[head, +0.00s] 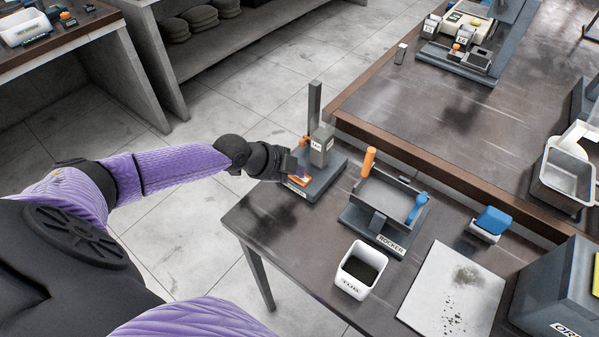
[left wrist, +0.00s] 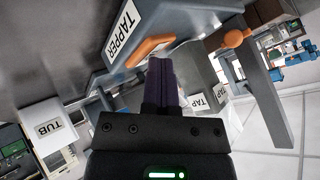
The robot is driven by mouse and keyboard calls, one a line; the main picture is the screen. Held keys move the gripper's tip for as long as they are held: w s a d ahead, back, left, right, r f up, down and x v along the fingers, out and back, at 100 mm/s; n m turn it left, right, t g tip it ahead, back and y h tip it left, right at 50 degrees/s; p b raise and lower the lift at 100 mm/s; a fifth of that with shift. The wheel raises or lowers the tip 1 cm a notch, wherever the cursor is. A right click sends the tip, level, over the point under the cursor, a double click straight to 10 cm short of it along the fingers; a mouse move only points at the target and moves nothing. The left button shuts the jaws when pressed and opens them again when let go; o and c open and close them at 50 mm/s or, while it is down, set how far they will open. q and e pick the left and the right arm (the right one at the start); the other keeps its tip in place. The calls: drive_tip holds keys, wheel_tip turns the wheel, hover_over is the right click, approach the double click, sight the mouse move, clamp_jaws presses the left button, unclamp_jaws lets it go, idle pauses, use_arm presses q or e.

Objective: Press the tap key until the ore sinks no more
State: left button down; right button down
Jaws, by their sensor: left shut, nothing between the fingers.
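The tapper (head: 318,180) is a dark grey stand with an upright post at the table's left corner. It also shows in the left wrist view (left wrist: 122,38), tilted, with its name label. Its orange key (head: 300,181) sticks out low at the front, and it also shows in the left wrist view (left wrist: 150,50). A grey block labelled TAP (head: 322,147) stands on the tapper. My left gripper (head: 299,169) is shut and empty, its fingertips close over the orange key. I cannot tell whether they touch it. My right gripper is not in view.
The rocker (head: 385,207) with its orange handle stands right of the tapper. In front are a white tub (head: 361,270) with dark contents and a pale board (head: 455,290) with dark grains. A blue-topped block (head: 490,223) and a dark bin (head: 560,290) stand farther right.

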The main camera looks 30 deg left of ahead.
sight(295, 177)
use_arm(q)
drive_tip(key=shift+r+p, duration=0.75)
drive_tip(key=shift+r, duration=0.3)
wheel_tip(295, 177, up, 5)
drive_tip(key=p, duration=0.4)
drive_tip(key=shift+r, duration=0.1)
idle(0.4)
